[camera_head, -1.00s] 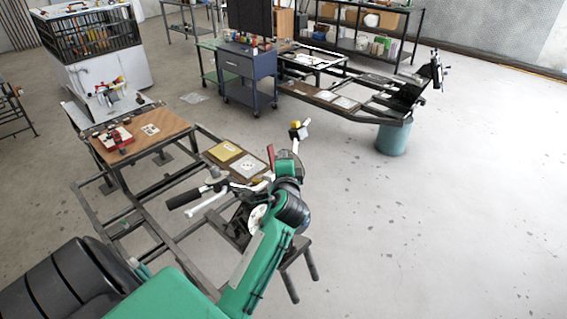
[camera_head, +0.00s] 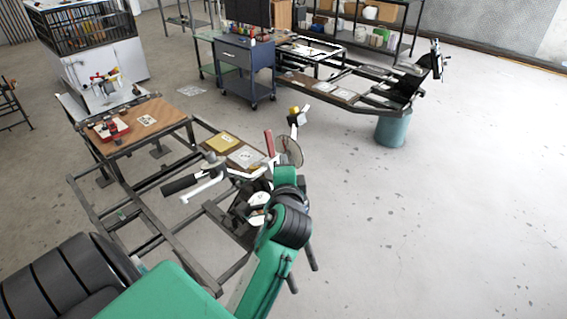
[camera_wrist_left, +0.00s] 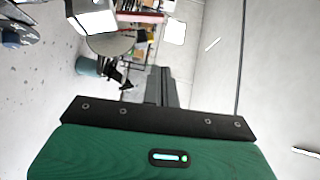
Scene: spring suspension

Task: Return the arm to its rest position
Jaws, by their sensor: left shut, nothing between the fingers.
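My left arm enters from the lower left in the head view, with its green and black wrist (camera_head: 290,222) raised in front of the metal frame's handlebar end. My left gripper (camera_wrist_left: 161,78) shows in the left wrist view as dark grey fingers, shut with nothing between them. In the head view its fingers cannot be made out. A round grey mirror-like disc (camera_head: 290,151) stands just beyond the wrist; a similar disc (camera_wrist_left: 110,42) is left of the fingers in the wrist view. My right gripper is out of view.
The handlebar (camera_head: 190,183) and metal frame (camera_head: 150,235) lie left of the wrist. A wooden board (camera_head: 165,112) holds small parts. A blue cart (camera_head: 232,60), a second frame (camera_head: 345,105) and a teal bin (camera_head: 393,128) stand farther back. Open floor lies right.

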